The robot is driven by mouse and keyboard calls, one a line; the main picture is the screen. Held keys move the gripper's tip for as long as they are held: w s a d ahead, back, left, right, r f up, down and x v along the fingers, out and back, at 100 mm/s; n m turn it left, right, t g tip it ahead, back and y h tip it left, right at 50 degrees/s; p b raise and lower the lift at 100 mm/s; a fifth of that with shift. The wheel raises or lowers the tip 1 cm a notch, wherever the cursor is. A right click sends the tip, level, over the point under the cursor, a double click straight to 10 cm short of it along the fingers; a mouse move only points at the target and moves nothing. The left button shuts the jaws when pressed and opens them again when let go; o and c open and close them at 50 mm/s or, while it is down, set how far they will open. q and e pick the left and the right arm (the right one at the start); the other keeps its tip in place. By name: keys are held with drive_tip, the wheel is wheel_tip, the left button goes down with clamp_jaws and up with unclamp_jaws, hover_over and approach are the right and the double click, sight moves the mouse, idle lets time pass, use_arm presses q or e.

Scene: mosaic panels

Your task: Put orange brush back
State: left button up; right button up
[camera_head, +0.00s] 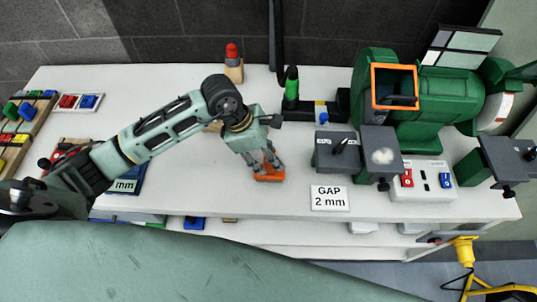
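An orange brush (269,178) lies low at the white tabletop, left of the "GAP 2 mm" card. My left gripper (266,169) points down with its fingertips right at the brush. The fingers cover part of it, and I cannot tell whether they are closed on it or only straddle it. Whether the brush touches the table is also unclear. My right gripper is out of view.
A green bench grinder (440,95) with an orange frame (394,66) stands at the right. A "GAP 2 mm" card (330,198) and a switch box (428,182) lie near the front edge. A green-handled tool (292,83) and a red-topped block (233,66) stand behind.

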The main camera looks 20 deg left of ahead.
use_arm(q)
drive_tip(key=b+v, duration=0.3)
drive_tip(key=v, duration=0.8)
drive_tip(key=shift+r, duration=0.35)
drive_tip(key=shift+f, duration=0.1)
